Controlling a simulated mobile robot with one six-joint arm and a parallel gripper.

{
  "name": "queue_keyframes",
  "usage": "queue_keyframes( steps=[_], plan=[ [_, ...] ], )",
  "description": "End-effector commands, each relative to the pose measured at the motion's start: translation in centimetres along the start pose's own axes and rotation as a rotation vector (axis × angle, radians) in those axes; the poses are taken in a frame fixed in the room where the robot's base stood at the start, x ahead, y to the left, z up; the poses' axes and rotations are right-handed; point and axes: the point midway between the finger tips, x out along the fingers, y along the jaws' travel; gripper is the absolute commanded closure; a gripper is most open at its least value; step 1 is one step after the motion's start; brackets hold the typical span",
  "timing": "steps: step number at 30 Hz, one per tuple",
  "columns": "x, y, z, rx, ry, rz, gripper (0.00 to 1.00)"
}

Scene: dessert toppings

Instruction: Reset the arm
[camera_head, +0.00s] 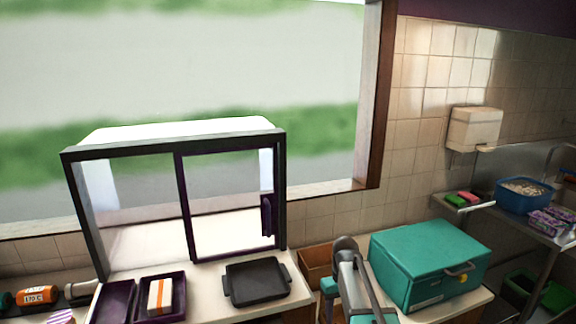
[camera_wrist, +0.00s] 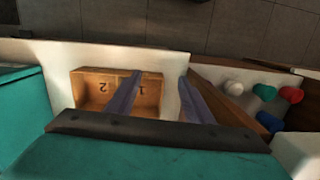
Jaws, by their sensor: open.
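My gripper (camera_wrist: 160,77) shows in the wrist view with its two grey fingers apart and nothing between them. In the head view my arm rises at the bottom middle, between the black tray and the teal box; my fingers cannot be made out there. The wooden box (camera_head: 315,262) is partly hidden behind my arm.
The teal box (camera_head: 425,262) is closed, right of my arm. A black tray (camera_head: 256,282) and a glass display case (camera_head: 180,205) stand left. Several coloured round-topped things (camera_wrist: 265,92) lie right in the wrist view. A blue bin (camera_head: 523,198) sits on the far-right shelf.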

Motion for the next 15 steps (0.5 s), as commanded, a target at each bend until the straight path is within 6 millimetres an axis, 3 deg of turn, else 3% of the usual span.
queue_keyframes(
  steps=[1,3,15],
  plan=[
    [2.1,-0.2,0.8,0.007,-0.013,-0.003,0.53],
    [4.2,-0.3,1.5,0.017,-0.026,-0.007,0.53],
    [15.5,-1.5,6.4,0.069,-0.104,-0.024,0.53]
  ],
)
